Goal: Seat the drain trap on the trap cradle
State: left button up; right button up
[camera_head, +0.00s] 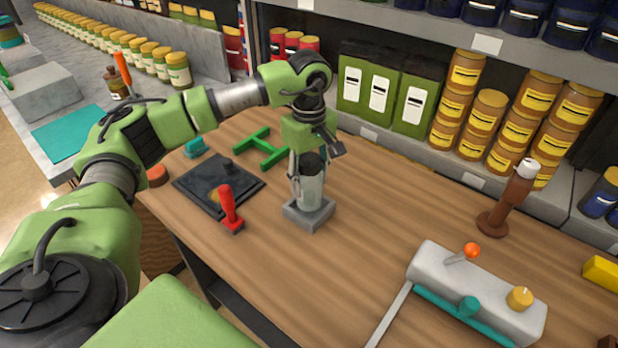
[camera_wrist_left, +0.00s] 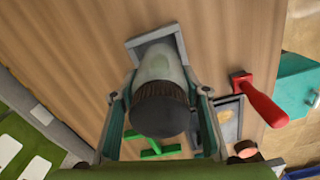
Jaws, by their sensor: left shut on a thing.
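The drain trap (camera_head: 312,190) is a pale grey-green cylinder with a dark ribbed cap, and it looks roughly upright. My left gripper (camera_head: 305,180) points down and is shut on it, with one finger on each side. The trap cradle (camera_head: 308,219) is a square grey block on the wooden bench, directly under the trap. The trap's lower end overlaps the cradle in both views; I cannot tell whether it touches the bottom. In the left wrist view, the trap's dark cap (camera_wrist_left: 160,108) hides part of its body, and the cradle (camera_wrist_left: 155,38) shows beyond it.
A red-handled tool (camera_head: 229,208) stands close left of the cradle, near a dark tray (camera_head: 195,185). A green H-shaped frame (camera_head: 262,150) lies behind. A grey box with knobs (camera_head: 478,290) is at right front. The bench (camera_head: 370,220) right of the cradle is clear.

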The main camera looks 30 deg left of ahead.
aim_at(309, 159)
pick_arm(q)
jog(key=shift+f+b, duration=0.6)
jog(key=shift+f, duration=0.2)
jog(key=shift+f+b, duration=0.7)
jog(key=shift+f, duration=0.1)
dwell(0.8)
jog(key=o, duration=1.3)
jog(key=shift+o, duration=0.2)
jog(key=shift+r+p, duration=2.8)
jog(key=shift+r, duration=1.75)
